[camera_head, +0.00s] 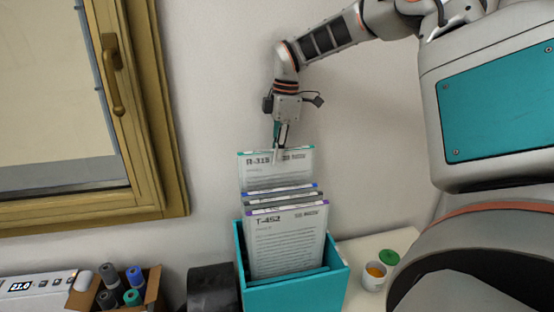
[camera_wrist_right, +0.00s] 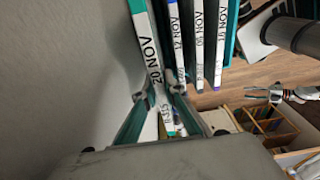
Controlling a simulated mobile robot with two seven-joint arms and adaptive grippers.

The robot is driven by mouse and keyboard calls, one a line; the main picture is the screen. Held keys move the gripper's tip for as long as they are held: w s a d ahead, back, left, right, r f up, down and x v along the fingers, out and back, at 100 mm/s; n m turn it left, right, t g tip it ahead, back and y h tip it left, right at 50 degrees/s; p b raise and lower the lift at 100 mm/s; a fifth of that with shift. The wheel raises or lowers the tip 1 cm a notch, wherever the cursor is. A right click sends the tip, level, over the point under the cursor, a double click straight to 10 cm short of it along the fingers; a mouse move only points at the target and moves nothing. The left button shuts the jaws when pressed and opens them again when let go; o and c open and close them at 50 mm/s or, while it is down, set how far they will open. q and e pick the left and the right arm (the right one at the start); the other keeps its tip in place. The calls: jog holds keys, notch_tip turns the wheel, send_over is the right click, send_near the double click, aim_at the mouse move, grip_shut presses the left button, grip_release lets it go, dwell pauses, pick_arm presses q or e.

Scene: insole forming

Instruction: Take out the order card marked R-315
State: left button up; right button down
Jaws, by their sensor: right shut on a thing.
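The order card marked R-315 (camera_head: 262,172) is a pale sheet with a green top strip. It stands at the back of the teal card box (camera_head: 298,294), well above the other cards; its lower part is hidden behind them. My right gripper (camera_head: 280,148) is shut on its top edge from above. In the right wrist view, my right gripper's fingers (camera_wrist_right: 158,108) close on the card's green-tipped edge (camera_wrist_right: 148,45), which reads 20 NOV. The front card, T-452 (camera_head: 290,238), has a purple strip.
More cards (camera_head: 284,192) with blue and dark strips stand between. A pale cup (camera_head: 373,277) with a green lid (camera_head: 389,257) beside it is right of the box. The wall rises close behind.

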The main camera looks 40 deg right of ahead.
jog(key=shift+r, duration=5.55)
notch_tip(320, 180, up, 14)
jog(key=shift+f, duration=0.1)
